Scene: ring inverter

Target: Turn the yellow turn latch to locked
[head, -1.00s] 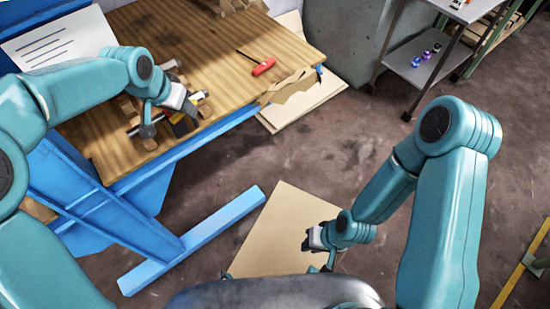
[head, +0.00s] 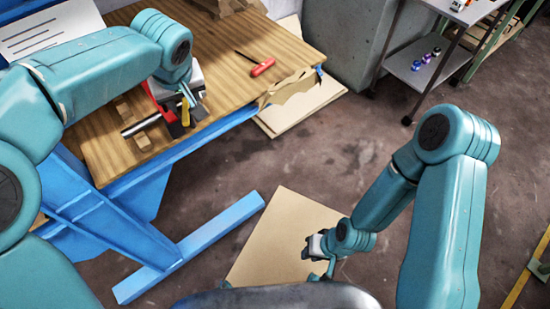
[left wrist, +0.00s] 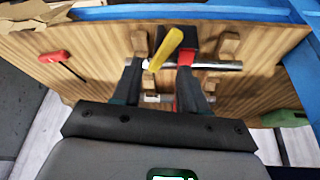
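The yellow turn latch (head: 185,112) is by the bench's front edge, partly behind my left gripper. In the left wrist view its yellow handle (left wrist: 165,48) slants up to the right. It sits by a black block with a red part (left wrist: 205,56) and a metal bar (left wrist: 222,66). My left gripper (head: 186,95) is over the latch, pointing down. Its two dark fingers (left wrist: 158,68) are spread wide, with the handle's lower end in line with the gap. I cannot tell whether they touch it. My right gripper (head: 317,245) hangs above a board on the floor, its fingers unclear.
The wooden bench top (head: 225,45) holds a red-handled screwdriver (head: 263,67), torn cardboard (head: 290,90) and wooden supports (head: 142,139) under the bar. A blue bench frame (head: 190,250) stands in front. A grey cart (head: 415,70) is at upper right. Open floor lies between.

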